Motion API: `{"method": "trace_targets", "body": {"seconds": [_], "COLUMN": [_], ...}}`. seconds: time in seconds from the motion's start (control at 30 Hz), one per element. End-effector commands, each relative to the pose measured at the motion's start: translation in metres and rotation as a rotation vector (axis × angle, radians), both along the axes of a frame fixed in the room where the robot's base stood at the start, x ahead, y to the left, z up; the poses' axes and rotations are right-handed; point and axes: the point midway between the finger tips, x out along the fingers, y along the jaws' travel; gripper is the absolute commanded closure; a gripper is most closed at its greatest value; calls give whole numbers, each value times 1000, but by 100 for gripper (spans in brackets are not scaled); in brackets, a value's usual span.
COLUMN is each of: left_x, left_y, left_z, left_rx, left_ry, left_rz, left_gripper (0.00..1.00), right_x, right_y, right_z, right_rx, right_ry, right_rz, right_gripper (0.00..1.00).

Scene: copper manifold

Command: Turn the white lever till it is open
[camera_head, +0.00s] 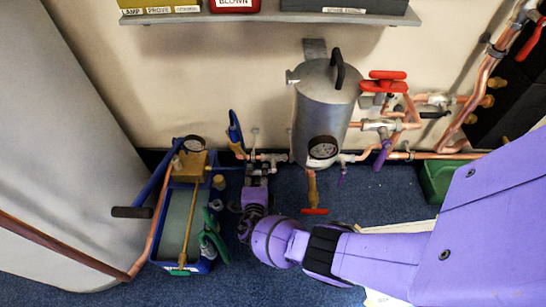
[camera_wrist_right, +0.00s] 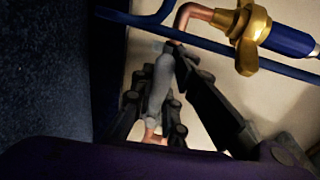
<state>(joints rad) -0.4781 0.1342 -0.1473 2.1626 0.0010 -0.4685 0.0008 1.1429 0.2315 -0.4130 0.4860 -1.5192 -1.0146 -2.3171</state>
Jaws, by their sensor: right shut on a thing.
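The white lever (camera_wrist_right: 160,88) shows in the right wrist view as a pale grey-white bar between the dark fingers of my right gripper (camera_wrist_right: 158,98). The fingers are shut on it and hide parts of it. In the head view my right gripper (camera_head: 257,168) reaches in at the copper pipework just left of the grey tank. The lever's exact angle is hard to tell there, as the gripper covers it. My left gripper is not in view.
A grey tank (camera_head: 323,105) with a gauge stands right of my gripper. A blue-handled brass fitting (camera_wrist_right: 252,38) is close by. A blue tray (camera_head: 205,258) with a pump sits on the floor at left. Red and purple valve handles are on the right.

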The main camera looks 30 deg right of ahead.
Motion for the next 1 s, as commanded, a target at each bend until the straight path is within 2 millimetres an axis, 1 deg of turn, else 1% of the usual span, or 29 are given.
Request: {"method": "trace_targets", "body": {"seconds": [0.3, 0.33, 0.47, 0.5, 0.83, 1.0], "left_x": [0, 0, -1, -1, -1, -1], "left_y": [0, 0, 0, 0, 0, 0], "left_z": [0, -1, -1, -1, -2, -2], "left_rx": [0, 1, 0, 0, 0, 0], "left_ry": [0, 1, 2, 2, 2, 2], "left_rz": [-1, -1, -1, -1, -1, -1], "left_gripper": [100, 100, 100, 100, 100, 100], "right_x": [-1, -1, 0, 0, 0, -10], "right_y": [0, 0, 0, 0, 1, 7], "right_z": [-1, -1, -1, -1, 0, 1], "right_rx": [-6, -6, -5, -5, -3, -2], "right_ry": [6, 6, 5, 5, 1, 2], "right_rz": [1, 1, 1, 1, 2, 3], "right_gripper": [100, 86, 68, 67, 67, 67]}}
